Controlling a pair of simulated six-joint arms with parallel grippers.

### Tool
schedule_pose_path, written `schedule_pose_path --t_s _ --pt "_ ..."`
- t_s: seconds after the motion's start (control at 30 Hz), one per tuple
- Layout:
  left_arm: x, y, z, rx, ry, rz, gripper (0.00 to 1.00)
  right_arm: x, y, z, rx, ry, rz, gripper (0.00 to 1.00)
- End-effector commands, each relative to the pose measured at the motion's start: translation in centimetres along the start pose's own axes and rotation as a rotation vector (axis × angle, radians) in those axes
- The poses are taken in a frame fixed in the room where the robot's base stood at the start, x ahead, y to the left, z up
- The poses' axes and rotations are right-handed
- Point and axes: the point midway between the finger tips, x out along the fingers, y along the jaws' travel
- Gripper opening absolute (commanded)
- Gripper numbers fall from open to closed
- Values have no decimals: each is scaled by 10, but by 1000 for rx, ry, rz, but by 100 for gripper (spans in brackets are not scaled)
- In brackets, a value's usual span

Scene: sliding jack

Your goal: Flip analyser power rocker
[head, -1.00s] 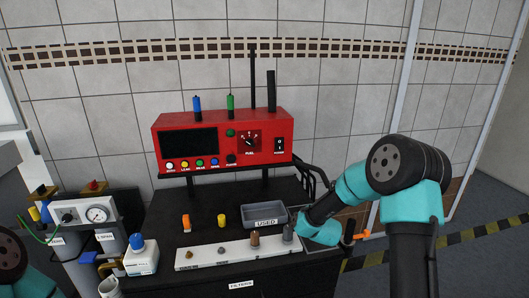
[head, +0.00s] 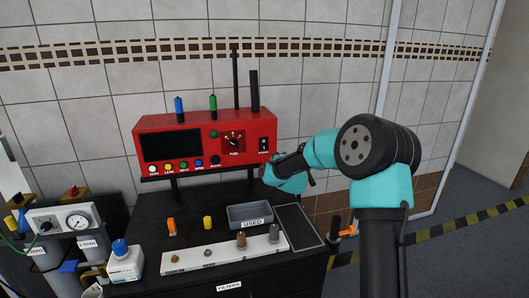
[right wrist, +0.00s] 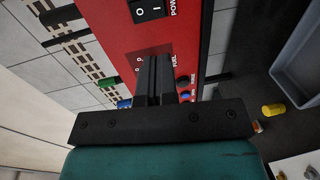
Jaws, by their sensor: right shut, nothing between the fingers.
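The red analyser (head: 190,122) stands on a raised shelf by the tiled wall. Its black power rocker (head: 263,145) is at the right end of the front panel. In the right wrist view the rocker (right wrist: 152,10) shows white O and line marks at the top edge; which side is pressed I cannot tell. My right gripper (head: 267,170) is just below the analyser's right end. In the right wrist view its fingers (right wrist: 154,62) are shut and empty, pointing at the red panel, with the rocker beyond their tips. Contact cannot be told. My left gripper is not in view.
Below are a grey tray marked USED (head: 250,216), a white strip with several small parts (head: 222,252), an orange piece (head: 171,226) and a yellow piece (head: 207,223). A gauge box (head: 62,222) stands at left. The black bench front is open between them.

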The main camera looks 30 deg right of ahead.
Motion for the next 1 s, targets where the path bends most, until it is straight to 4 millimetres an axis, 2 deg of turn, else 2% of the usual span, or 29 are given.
schedule_pose_path --t_s 0.27,1.0 --pt "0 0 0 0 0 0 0 23 -1 0 1 0 0 0" --pt "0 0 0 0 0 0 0 122 -1 -1 1 1 -1 0"
